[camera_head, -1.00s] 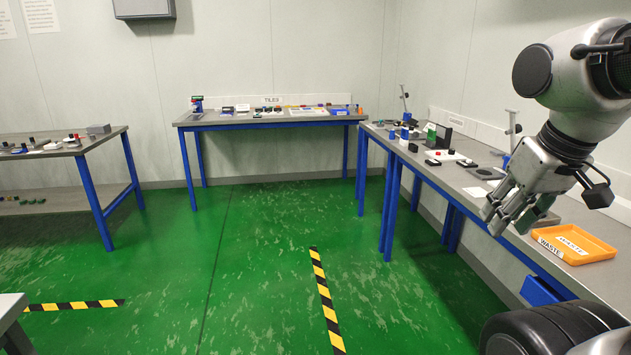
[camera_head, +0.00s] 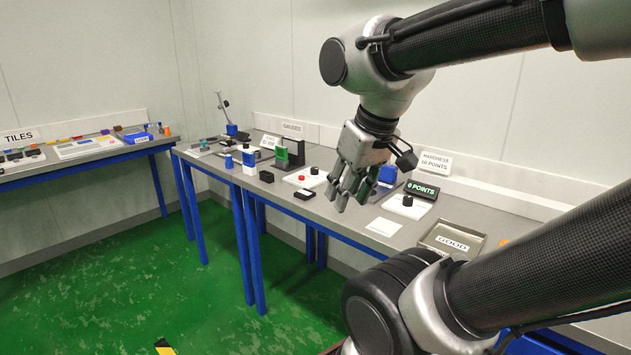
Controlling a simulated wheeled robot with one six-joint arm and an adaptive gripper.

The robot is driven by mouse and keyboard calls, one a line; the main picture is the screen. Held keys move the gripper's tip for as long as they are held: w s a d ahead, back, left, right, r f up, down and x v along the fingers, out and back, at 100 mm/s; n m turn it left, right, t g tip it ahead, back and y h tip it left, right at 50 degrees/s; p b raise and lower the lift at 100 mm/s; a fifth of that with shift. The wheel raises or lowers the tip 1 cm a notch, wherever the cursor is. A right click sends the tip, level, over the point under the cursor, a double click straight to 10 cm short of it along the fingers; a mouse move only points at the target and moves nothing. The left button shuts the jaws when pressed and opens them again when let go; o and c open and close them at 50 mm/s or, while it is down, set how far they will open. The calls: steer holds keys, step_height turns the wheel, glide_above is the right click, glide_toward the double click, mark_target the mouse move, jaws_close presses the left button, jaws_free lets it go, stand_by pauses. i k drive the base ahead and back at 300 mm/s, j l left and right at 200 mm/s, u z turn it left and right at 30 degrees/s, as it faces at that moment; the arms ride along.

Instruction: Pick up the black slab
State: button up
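A small flat black slab (camera_head: 304,194) lies on the grey bench top near its front edge, just left of my gripper in the picture. A thicker black block (camera_head: 266,176) stands farther left; I cannot be sure which of the two is the task's slab. My gripper (camera_head: 353,196) hangs over the bench with its fingers pointing down and apart, with nothing visible between them. It is in the air, to the right of both black pieces.
A white plate with red and black knobs (camera_head: 308,179) lies behind the slab. A green-and-black gauge (camera_head: 289,152) stands left. Green floor is clear at left.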

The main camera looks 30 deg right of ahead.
mark_target(304, 195)
steer(key=i+j+z, duration=0.2)
steer(key=i+z, duration=0.2)
steer(key=i+j+z, duration=0.95)
steer(key=j+z, duration=0.5)
steer(key=j, duration=0.2)
steer(key=j+z, duration=0.3)
steer(key=j, duration=0.3)
steer(key=k+j+z, duration=0.15)
steer(key=j+z, duration=0.2)
steer(key=j, duration=0.15)
